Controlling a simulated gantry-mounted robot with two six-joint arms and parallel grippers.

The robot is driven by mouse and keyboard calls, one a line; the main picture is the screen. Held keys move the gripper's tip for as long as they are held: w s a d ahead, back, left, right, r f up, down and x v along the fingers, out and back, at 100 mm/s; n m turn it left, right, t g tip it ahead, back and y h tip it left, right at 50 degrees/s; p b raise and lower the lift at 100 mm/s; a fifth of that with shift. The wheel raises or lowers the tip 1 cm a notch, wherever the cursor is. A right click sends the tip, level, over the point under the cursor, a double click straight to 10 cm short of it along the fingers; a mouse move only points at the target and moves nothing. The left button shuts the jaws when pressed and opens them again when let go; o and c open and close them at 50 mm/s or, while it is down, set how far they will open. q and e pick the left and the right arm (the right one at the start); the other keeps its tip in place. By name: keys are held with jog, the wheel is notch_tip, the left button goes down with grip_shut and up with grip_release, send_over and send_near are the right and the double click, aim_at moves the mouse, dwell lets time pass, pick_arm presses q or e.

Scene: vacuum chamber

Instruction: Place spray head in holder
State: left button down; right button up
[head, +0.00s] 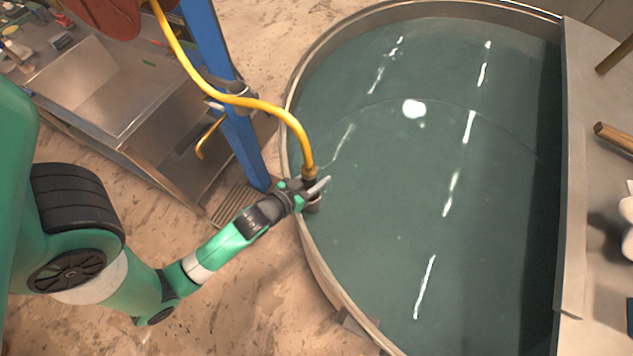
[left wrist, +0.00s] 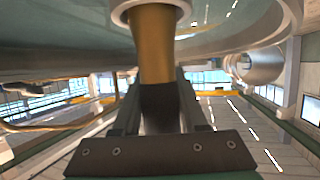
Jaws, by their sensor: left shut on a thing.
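My left gripper (head: 318,187) reaches in from the left and is shut on the spray head (head: 309,173) at the end of the yellow hose, beside the chamber's left rim. In the left wrist view, the fingers (left wrist: 160,100) grip its dark section, and a brass-coloured section (left wrist: 153,45) extends up to a pale ring. A short grey cylinder (head: 313,204) shows just below the fingers; I cannot tell whether it belongs to the spray head. A grey cup-like holder (head: 238,92) is on the blue post, with the hose passing close by it. My right gripper is not in view.
The large round chamber (head: 420,190) with a teal surface fills the middle and right. The blue post (head: 243,145) stands left of its rim. A metal sink bench (head: 95,85) is at upper left. The yellow hose (head: 265,105) arcs down from the top.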

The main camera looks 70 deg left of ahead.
pick_arm(q)
notch_tip(320, 180, down, 4)
jog(key=shift+r+b, duration=0.2)
jog(key=shift+b, duration=0.35)
jog(key=shift+f, duration=0.2)
jog(key=shift+c, duration=2.2)
grip_release()
jog(key=shift+r, duration=0.1)
